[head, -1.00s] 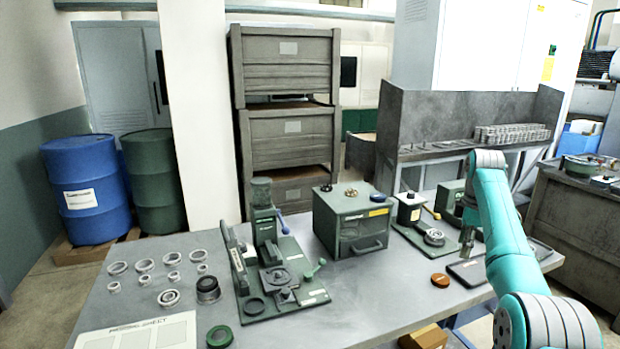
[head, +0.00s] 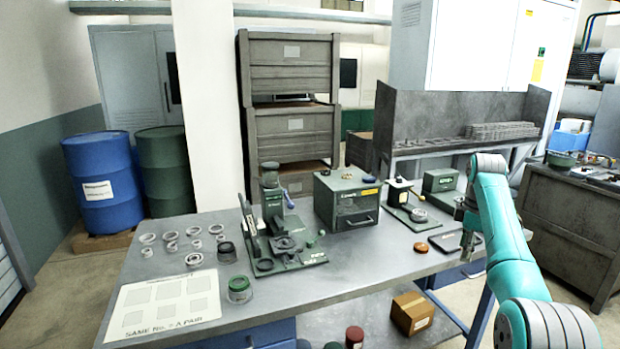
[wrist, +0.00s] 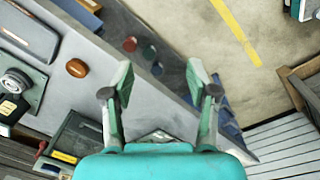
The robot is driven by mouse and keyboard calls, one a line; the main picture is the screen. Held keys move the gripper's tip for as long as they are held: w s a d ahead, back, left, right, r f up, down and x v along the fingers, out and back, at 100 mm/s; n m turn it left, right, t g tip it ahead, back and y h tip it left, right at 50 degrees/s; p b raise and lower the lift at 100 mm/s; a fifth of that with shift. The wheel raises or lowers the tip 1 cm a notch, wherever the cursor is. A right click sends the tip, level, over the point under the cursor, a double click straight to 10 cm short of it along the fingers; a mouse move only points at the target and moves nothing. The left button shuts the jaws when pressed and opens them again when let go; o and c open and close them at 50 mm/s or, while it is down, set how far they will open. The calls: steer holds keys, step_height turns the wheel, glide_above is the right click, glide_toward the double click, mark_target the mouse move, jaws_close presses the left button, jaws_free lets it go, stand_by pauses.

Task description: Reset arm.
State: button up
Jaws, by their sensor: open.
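My teal arm comes in from the lower right of the head view. My gripper (head: 467,245) points down by the table's right part, beside a dark flat tray (head: 440,240). In the wrist view my gripper (wrist: 160,88) shows its two fingers spread wide apart, with nothing between them. Beyond the fingers I see the table's edge and the floor. An orange-brown round piece (head: 421,247) lies on the table to the left of the gripper, apart from it; it also shows in the wrist view (wrist: 77,68).
The grey table (head: 350,265) holds a green press (head: 280,235), a green box (head: 346,200), a small gauge stand (head: 405,205) and several metal rings at left. A white sheet (head: 165,303) lies at front left. A cardboard box (head: 412,313) sits on the lower shelf.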

steer(key=s+a+f+m+t, duration=0.2)
steer(key=a+f, duration=0.1)
steer(key=f, duration=1.2)
steer(key=s+a+f+m+t, duration=0.15)
steer(key=a+f, duration=0.25)
steer(key=f, duration=1.2)
steer(key=s+a+f+m+t, duration=0.15)
steer(key=s+a+f, duration=0.25)
steer(key=s+f, duration=0.5)
steer(key=s+a+f+m+t, duration=0.15)
steer(key=s+a+f, duration=0.25)
steer(key=s+f, duration=0.55)
steer(key=s+a+r+m+t, duration=0.1)
steer(key=s+a+r, duration=0.1)
steer(key=s, duration=0.7)
steer(key=s+a+r+m+t, duration=0.1)
steer(key=s+a+r+t, duration=0.15)
steer(key=s, duration=0.75)
steer(key=s+a+r+m, duration=0.1)
steer(key=s+a+r, duration=0.15)
steer(key=s, duration=0.65)
steer(key=s+r+m+t, duration=0.1)
steer(key=s+r+t, duration=0.1)
steer(key=s+r, duration=0.6)
steer(key=s+a+r+m+t, duration=0.1)
steer(key=s+r+m+t, duration=0.1)
steer(key=s+r, duration=0.7)
step_height(320, 180, up, 7)
steer(key=shift+s+f, duration=0.1)
steer(key=shift+s, duration=0.1)
